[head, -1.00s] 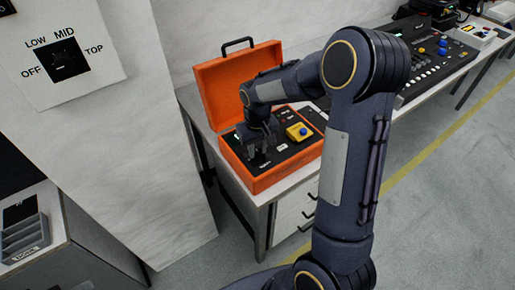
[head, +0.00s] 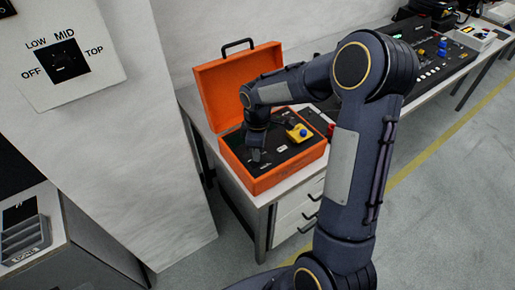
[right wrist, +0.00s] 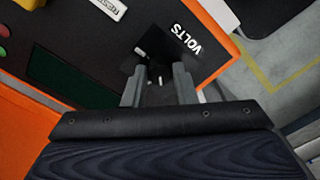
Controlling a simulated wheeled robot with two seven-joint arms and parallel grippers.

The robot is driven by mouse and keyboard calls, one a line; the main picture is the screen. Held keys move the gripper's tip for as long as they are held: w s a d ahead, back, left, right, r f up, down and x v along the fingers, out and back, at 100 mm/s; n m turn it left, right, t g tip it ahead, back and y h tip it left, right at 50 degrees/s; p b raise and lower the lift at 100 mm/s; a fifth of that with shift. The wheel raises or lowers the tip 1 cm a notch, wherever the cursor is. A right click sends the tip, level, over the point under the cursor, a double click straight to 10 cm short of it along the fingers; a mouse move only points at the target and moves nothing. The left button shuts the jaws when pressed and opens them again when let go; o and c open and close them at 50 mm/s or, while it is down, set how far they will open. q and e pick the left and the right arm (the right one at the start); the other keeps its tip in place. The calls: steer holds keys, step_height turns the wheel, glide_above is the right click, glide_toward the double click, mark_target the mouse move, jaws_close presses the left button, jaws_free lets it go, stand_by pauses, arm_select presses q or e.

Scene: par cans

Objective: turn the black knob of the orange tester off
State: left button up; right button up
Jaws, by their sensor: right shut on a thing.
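The orange tester (head: 290,178) is an open case on the white table, its lid (head: 218,92) raised at the back. Its black panel carries a yellow block with a blue button (head: 300,133). My right gripper (head: 256,156) reaches down onto the left part of the panel. In the right wrist view the fingers (right wrist: 158,88) are shut on the black knob (right wrist: 153,68), beside the word VOLTS. The knob is mostly hidden between the fingers, and its setting cannot be read. My left gripper is not in view.
A wall plate (head: 65,65) at the upper left has its own black knob, marked OFF, LOW, MID and TOP. A mixing console (head: 440,62) stands on the table farther right. A grey tray (head: 25,238) is at the lower left. The floor at the right is clear.

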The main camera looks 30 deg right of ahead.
steer(key=n, duration=0.4)
steer(key=shift+r+n+p, duration=0.15)
steer(key=shift+n+p, duration=0.15)
steer(key=shift+p, duration=0.05)
steer(key=shift+w+n+p, duration=0.1)
steer(key=shift+n+p, duration=0.35)
steer(key=shift+n, duration=1.85)
steer(key=o, duration=1)
step_height(320, 180, up, 7)
steer(key=shift+r, duration=0.3)
